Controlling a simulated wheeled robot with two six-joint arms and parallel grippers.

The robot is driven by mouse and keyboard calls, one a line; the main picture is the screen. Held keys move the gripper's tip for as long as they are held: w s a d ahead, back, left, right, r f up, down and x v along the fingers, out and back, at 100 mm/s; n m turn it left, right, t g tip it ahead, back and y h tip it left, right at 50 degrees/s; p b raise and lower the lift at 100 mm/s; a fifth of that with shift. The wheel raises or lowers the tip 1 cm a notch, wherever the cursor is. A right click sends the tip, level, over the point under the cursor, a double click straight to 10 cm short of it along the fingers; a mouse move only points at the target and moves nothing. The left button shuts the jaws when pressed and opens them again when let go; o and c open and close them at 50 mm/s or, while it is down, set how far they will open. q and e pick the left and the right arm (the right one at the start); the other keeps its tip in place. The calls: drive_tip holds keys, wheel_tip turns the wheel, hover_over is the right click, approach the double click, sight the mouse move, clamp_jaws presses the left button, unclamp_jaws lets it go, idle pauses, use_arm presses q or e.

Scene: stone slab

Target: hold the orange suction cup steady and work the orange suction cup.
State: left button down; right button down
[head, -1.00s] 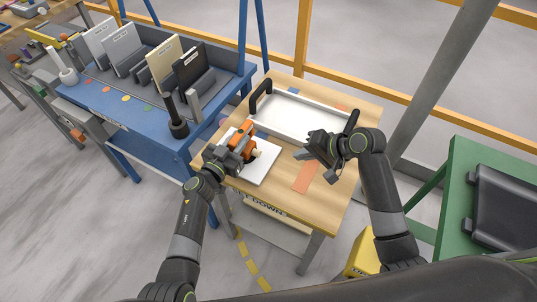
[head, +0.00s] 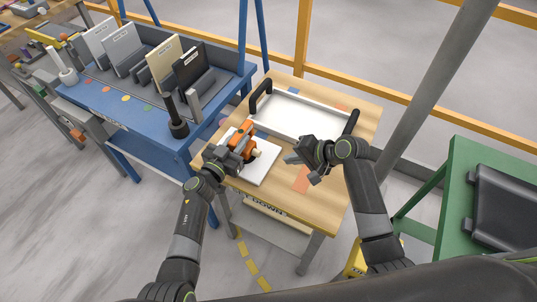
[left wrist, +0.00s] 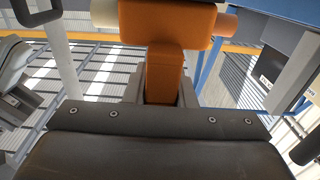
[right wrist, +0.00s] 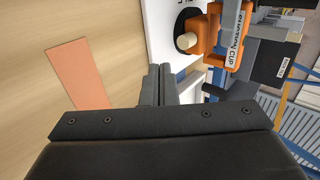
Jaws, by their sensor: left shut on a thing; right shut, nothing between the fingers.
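The orange suction cup (head: 247,139) stands on a white slab (head: 264,165) on the wooden table. It has an orange body, a cream knob (right wrist: 187,42) and a "SUCTION CUP" label. My left gripper (head: 236,146) is shut on it; in the left wrist view the orange grip (left wrist: 163,75) sits between the fingers. My right gripper (head: 290,158) is shut and empty, to the right of the slab and apart from the cup. In the right wrist view its fingers (right wrist: 158,82) are together, with the cup above and to the right.
A white tray (head: 300,115) with dark handles lies at the back of the wooden table. An orange strip (head: 301,180) lies on the tabletop near my right gripper. A blue bench (head: 140,120) with upright panels adjoins on the left. A green table (head: 455,190) stands right.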

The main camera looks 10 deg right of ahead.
sight(260, 154)
drive_tip(key=x, duration=0.4)
drive_tip(key=shift+w+a+f, duration=0.15)
drive_tip(key=shift+a+f, duration=0.05)
drive_tip(key=shift+a, duration=0.05)
drive_tip(key=w+a, duration=0.2)
drive_tip(key=shift+a+f, duration=0.15)
drive_tip(key=shift+a, duration=0.2)
drive_tip(key=shift+w+a, duration=0.25)
drive_tip(key=shift+a, duration=0.1)
drive_tip(key=shift+w+a, duration=0.6)
drive_tip(key=shift+a, duration=0.2)
drive_tip(key=s+d, duration=0.2)
drive_tip(key=d, duration=0.1)
drive_tip(key=shift+s+d, duration=0.3)
drive_tip(key=shift+d, duration=0.05)
drive_tip(key=v, duration=0.9)
drive_tip(key=shift+r, duration=0.35)
